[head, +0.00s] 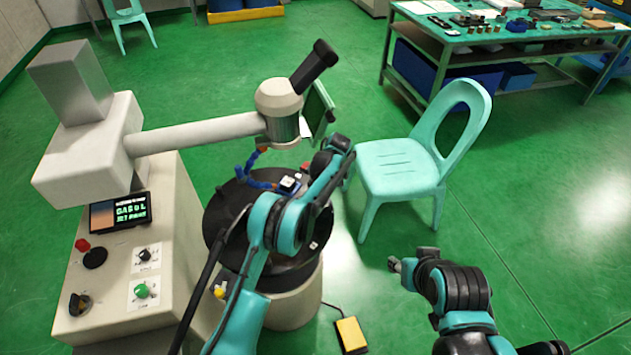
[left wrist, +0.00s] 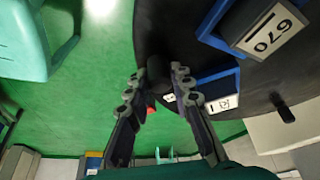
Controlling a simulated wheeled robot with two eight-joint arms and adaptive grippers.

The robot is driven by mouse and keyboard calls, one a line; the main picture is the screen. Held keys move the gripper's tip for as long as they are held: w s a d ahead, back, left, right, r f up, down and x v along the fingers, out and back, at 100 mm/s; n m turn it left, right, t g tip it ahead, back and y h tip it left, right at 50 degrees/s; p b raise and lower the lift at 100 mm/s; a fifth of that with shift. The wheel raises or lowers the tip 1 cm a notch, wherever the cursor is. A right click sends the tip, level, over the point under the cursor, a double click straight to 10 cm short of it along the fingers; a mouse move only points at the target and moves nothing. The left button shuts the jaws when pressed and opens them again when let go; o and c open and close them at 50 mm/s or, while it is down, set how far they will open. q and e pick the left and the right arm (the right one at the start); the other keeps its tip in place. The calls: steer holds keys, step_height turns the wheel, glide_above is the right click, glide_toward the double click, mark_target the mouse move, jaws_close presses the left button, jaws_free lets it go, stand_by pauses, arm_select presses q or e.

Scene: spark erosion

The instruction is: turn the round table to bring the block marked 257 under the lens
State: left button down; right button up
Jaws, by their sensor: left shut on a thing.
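The black round table (head: 215,215) stands below the lens head (head: 280,112), with its edge also in the left wrist view (left wrist: 180,30). My left gripper (left wrist: 158,82) is at the table's rim, shut on a dark peg (left wrist: 157,70) standing there. In the head view, the left gripper (head: 336,150) is at the table's far right side. A second block has a small label (left wrist: 222,103) that I cannot read. A white-topped block (head: 289,183) is near the lens; its number is unreadable. My right gripper (head: 397,265) hangs away from the table, its jaws unclear.
A mint chair (head: 400,170) stands right of the table, close to my left gripper. A control cabinet (head: 120,260) with screen and knobs is at left. A yellow pedal (head: 351,334) lies on the floor. A workbench (head: 500,35) with parts stands at the back right.

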arm_select(q)
steer(key=c, duration=1.3)
jaws_free()
steer(key=v, duration=1.2)
steer(key=shift+f, duration=0.15)
